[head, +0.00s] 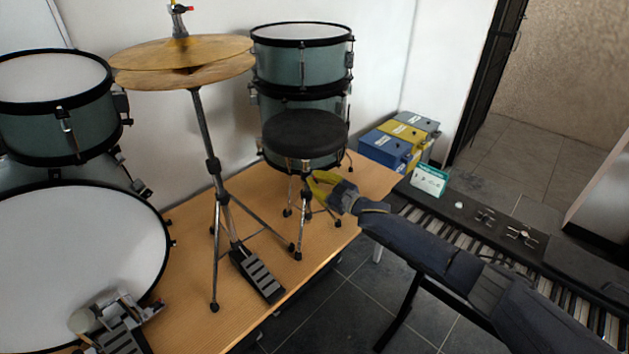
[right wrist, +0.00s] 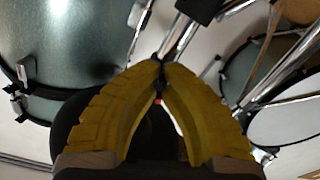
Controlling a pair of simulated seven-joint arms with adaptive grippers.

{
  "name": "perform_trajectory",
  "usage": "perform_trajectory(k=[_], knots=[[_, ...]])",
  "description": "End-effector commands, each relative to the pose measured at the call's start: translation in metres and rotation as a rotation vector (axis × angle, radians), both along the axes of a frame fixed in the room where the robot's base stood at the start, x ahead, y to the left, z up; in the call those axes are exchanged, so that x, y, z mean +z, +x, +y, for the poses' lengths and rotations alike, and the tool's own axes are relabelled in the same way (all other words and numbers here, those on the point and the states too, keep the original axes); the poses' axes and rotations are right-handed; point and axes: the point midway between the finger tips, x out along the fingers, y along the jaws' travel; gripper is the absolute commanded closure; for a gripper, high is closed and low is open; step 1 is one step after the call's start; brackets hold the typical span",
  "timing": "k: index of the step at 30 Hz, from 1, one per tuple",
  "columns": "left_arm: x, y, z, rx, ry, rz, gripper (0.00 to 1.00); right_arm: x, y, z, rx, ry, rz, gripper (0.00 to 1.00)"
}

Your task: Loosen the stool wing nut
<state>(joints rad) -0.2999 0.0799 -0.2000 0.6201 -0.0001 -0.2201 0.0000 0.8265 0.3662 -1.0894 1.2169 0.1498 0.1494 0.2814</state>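The stool has a round black seat (head: 305,132) and a thin metal post on splayed legs; it stands on the wooden platform. My right gripper (head: 312,182), with yellow fingers, reaches in from the right to the post just below the seat. In the right wrist view its fingertips (right wrist: 160,66) come together around a small dark piece, seemingly the wing nut (right wrist: 160,80), mostly hidden between them. In the right wrist view the dark seat shows partly behind the left finger. The wing nut is too small to make out in the head view. My left gripper is not in view.
A hi-hat stand with cymbals (head: 185,60) and a pedal (head: 257,276) stands left of the stool. Stacked drums (head: 302,65) are behind it, and a bass drum (head: 75,250) is at left. A keyboard (head: 480,245) and colored boxes (head: 385,148) are at right.

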Motion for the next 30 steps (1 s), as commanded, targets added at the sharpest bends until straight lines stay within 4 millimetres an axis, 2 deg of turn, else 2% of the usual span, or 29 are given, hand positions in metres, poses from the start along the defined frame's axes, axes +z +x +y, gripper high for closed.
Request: perform_trajectory(k=[1, 9, 20, 30], knots=[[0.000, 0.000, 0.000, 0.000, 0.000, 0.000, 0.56, 0.008, 0.002, 0.000, 0.000, 0.008, -0.008, 0.95], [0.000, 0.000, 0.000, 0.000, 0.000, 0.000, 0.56, 0.004, 0.001, 0.000, 0.000, 0.005, -0.004, 0.64], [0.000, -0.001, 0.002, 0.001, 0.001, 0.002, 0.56, 0.001, -0.003, -0.004, 0.000, 0.002, -0.001, 0.64], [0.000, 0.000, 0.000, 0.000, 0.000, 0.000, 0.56, 0.001, -0.039, -0.041, 0.000, 0.002, -0.001, 0.64]])
